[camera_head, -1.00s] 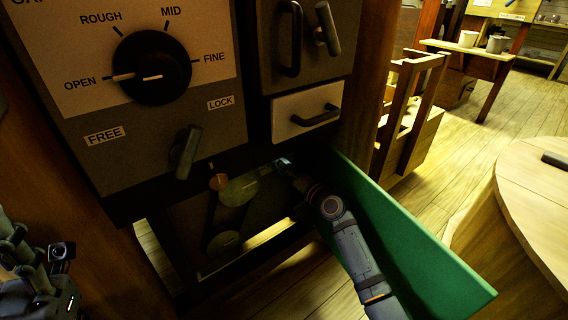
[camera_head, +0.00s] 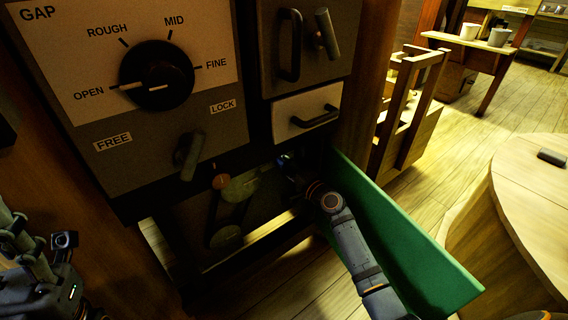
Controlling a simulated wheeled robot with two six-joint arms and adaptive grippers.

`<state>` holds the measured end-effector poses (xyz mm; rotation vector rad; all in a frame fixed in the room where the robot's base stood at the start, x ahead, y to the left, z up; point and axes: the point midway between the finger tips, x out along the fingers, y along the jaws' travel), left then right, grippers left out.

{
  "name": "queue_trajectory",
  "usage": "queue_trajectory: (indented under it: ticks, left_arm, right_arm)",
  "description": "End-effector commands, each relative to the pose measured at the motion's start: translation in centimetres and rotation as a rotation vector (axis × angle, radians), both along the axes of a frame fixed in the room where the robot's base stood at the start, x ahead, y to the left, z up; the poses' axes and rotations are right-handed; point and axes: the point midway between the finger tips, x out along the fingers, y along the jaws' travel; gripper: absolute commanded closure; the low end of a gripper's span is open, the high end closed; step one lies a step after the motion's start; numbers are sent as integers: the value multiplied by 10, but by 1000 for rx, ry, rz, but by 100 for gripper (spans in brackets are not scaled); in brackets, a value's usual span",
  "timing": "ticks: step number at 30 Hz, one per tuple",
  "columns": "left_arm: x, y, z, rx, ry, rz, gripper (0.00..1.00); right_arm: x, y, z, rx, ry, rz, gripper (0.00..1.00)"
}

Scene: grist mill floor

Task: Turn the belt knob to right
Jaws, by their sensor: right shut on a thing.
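The open belt compartment (camera_head: 185,221) is low in the cabinet, with its green door (camera_head: 430,268) swung out to the right. Inside are a belt, dull green pulleys (camera_head: 240,187) and a small orange disc (camera_head: 221,182). My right gripper (camera_head: 284,161) reaches in past the door at the compartment's upper right. It is shut on what seems to be the belt knob, which the gripper and shadow hide. The orange disc is apart from it, to the left. My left gripper (camera_head: 12,225) is at the left edge, away from the cabinet; its jaw opening is unclear.
Above are the GAP dial (camera_head: 156,75), pointing to OPEN, a FREE/LOCK lever (camera_head: 188,156) and a white drawer (camera_head: 307,110). A wooden rack (camera_head: 408,110) stands right of the cabinet. A round wooden top (camera_head: 530,205) is at the right, with free floor between.

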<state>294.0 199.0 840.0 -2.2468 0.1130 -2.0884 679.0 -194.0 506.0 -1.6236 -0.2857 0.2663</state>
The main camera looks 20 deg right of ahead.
Motion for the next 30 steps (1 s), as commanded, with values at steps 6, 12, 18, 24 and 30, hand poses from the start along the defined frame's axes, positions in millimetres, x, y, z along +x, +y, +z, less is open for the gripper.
queue_trajectory:
  ticks: [6, 12, 18, 24, 30]
  left_arm:
    - [0, 0, 0, 1, 1, -1, 60]
    - [0, 0, 0, 1, 1, -1, 60]
    - [0, 0, 0, 1, 2, 0, 60]
    - [0, 0, 0, 1, 2, 0, 60]
    - [1, -1, -1, 3, 6, -2, 60]
  right_arm:
    - [0, 0, -1, 5, 3, -1, 90]
    - [0, 0, -1, 4, 3, -1, 90]
    - [0, 0, -1, 4, 3, 0, 35]
    - [0, 0, 0, 5, 2, 0, 35]
    - [-13, -5, -2, 2, 4, -1, 35]
